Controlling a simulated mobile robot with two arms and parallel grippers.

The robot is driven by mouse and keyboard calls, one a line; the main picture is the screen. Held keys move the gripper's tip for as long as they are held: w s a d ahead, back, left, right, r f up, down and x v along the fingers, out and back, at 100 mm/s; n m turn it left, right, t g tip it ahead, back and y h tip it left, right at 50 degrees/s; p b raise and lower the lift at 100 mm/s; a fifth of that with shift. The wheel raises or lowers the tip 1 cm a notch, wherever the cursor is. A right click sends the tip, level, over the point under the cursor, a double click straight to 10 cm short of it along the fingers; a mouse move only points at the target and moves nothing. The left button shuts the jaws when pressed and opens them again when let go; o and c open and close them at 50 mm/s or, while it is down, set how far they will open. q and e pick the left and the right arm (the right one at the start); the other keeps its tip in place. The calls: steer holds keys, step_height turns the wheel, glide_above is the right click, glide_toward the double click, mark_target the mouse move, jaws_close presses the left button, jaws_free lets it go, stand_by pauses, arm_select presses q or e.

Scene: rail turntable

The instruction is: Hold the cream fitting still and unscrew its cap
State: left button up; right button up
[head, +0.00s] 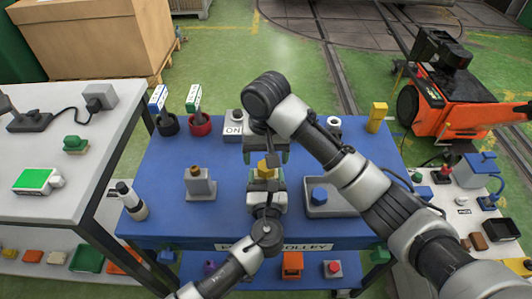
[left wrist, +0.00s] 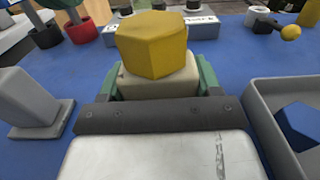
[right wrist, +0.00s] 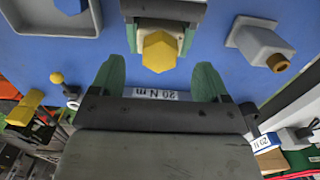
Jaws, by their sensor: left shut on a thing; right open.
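The cream fitting (left wrist: 157,83) stands on the blue trolley top (head: 165,165), with a yellow hexagonal cap (left wrist: 155,45) on top of it. My left gripper (left wrist: 160,88) is shut on the cream fitting below the cap, with green pads on both sides. In the head view the yellow cap (head: 266,168) is partly hidden between my two grippers. My right gripper (right wrist: 160,82) is open and empty. Its green fingers are spread apart, and the yellow cap (right wrist: 159,51) shows beyond the gap between them, apart from both fingers.
A grey block with a brass-coloured stub (head: 200,187) stands left of the fitting. A grey tray (head: 345,210) with a blue hexagonal piece (head: 319,195) lies to the right.

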steer(key=shift+f, duration=2)
steer(key=c, duration=1.2)
steer(key=n, duration=0.4)
steer(key=shift+n, duration=1.1)
steer(key=n, duration=0.4)
steer(key=shift+n, duration=1)
